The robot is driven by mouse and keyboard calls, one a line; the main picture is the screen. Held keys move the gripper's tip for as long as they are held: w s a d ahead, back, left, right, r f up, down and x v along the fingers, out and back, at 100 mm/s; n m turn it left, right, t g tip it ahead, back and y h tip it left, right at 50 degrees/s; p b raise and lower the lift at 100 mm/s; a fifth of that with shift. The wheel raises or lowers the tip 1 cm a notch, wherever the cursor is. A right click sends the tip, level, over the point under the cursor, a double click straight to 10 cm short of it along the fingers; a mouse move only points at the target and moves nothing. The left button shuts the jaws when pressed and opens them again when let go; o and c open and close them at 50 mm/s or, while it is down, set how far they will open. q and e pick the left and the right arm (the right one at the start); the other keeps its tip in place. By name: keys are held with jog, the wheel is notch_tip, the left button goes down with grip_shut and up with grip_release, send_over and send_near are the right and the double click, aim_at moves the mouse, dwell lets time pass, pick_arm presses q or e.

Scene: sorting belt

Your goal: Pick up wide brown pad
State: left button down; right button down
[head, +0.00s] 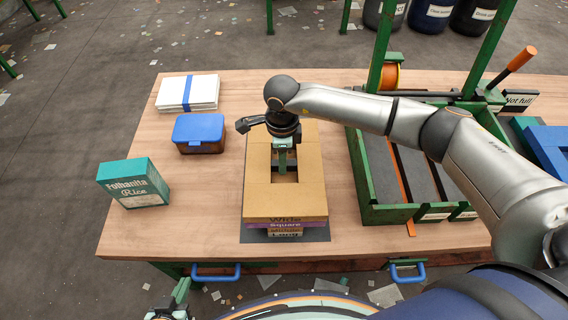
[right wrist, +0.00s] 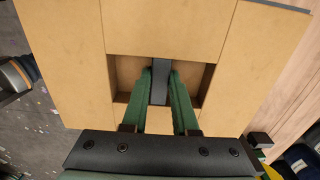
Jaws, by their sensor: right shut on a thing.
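A brown pad (head: 262,208) with a square opening lies on top of a stack on the table. Its front edge shows lettering above a purple layer (head: 286,226) marked "Square" and a lower one reading "Large". In the right wrist view, brown panels (right wrist: 165,28) surround the opening. My right gripper (head: 284,168) reaches down into the opening. In the right wrist view its green fingers (right wrist: 160,82) are closed on a dark grey bar (right wrist: 160,92) there. I cannot tell whether the bar is part of the pad. My left gripper (head: 178,292) is low at the front edge, partly cut off.
A green-framed tray (head: 385,213) stands close on the right. A dark mat (head: 316,234) lies under the stack.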

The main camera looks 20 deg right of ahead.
jog(key=shift+r, duration=0.2)
jog(key=shift+w+r, duration=0.1)
jog(key=shift+r, duration=0.2)
notch_tip(320, 180, up, 2)
jog(key=shift+r, duration=0.1)
jog(key=s+d+r+b, duration=0.2)
jog(key=s+r, duration=0.8)
jog(key=s, duration=0.4)
jog(key=shift+b, duration=0.3)
jog(key=shift+d+f, duration=0.1)
jog(key=shift+b, duration=0.35)
